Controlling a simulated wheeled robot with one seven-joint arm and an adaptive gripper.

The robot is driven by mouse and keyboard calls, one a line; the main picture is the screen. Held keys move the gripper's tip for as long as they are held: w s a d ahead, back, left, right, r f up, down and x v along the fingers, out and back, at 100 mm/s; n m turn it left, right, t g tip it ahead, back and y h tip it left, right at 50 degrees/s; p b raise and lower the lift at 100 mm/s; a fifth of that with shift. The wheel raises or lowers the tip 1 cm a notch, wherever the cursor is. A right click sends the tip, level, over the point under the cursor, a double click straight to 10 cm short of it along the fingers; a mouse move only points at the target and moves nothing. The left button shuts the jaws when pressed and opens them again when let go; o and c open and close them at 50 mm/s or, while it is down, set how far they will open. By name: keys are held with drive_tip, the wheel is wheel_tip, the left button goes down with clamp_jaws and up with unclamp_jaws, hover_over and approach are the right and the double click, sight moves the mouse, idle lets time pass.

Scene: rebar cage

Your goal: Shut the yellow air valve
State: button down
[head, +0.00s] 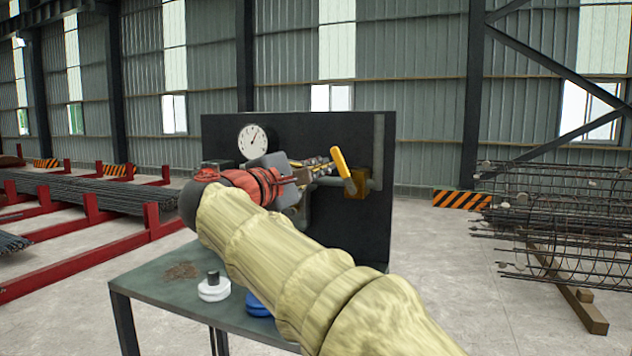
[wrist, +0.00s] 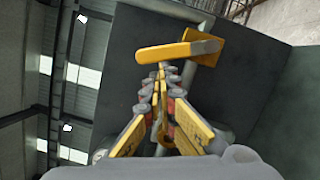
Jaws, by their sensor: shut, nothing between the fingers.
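The yellow valve lever (head: 341,163) stands out in front of the dark panel, steeply tilted in the head view. In the wrist view the lever (wrist: 168,53) lies nearly level across the picture, just beyond my fingertips. A dull yellow valve block (head: 361,183) sits behind the lever's lower end on grey pipework; it also shows in the wrist view (wrist: 208,38). My gripper (head: 328,168) is shut and empty, with its tips just left of the lever. In the wrist view the fingertips (wrist: 162,68) meet just under the lever; I cannot tell whether they touch it.
The dark panel (head: 300,128) carries a round gauge (head: 252,139) and stands on a green-grey table (head: 150,284). A white round item (head: 214,289) and a blue one (head: 257,305) are on the table. My arm hides part of both table and panel. Rebar cages (head: 560,215) lie right.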

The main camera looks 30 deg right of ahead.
drive_tip(key=shift+s+d+r+m+g+y+b, duration=0.1)
drive_tip(key=shift+s+d+r+m+y+b, duration=0.15)
drive_tip(key=shift+m, duration=0.4)
drive_tip(key=shift+s+d+r+m+g+b, duration=0.1)
drive_tip(key=shift+s+r+m+b, duration=0.25)
drive_tip(key=shift+m, duration=0.35)
drive_tip(key=shift+s+d+r+m+g+y+b, duration=0.1)
drive_tip(key=shift+s+d+r+m+y+b, duration=0.2)
drive_tip(key=shift+m, duration=0.35)
drive_tip(key=shift+w, duration=0.25)
